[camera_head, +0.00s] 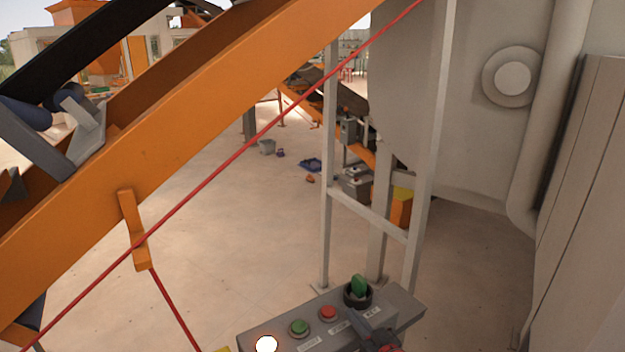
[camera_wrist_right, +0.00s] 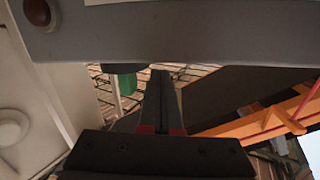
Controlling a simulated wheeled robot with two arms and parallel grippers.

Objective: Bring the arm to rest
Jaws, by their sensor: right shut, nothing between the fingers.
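My right gripper (camera_head: 364,322) is at the bottom of the head view, over the right part of a grey control box (camera_head: 405,302). Its dark fingers are together with nothing between them. They also show in the right wrist view (camera_wrist_right: 161,98). A green switch knob (camera_head: 358,286) on a black round base stands just beyond the fingertips. In the wrist view the green knob (camera_wrist_right: 124,84) appears left of the fingers, with a visible gap. Whether the gripper touches the box cannot be told. My left gripper is not in view.
The box also carries a red button (camera_head: 328,313), a green button (camera_head: 299,327) and a glowing white lamp (camera_head: 266,344). Grey posts (camera_head: 328,180) stand behind it. An orange conveyor beam (camera_head: 200,120) and red cord (camera_head: 235,155) cross the left. Floor between is mostly clear.

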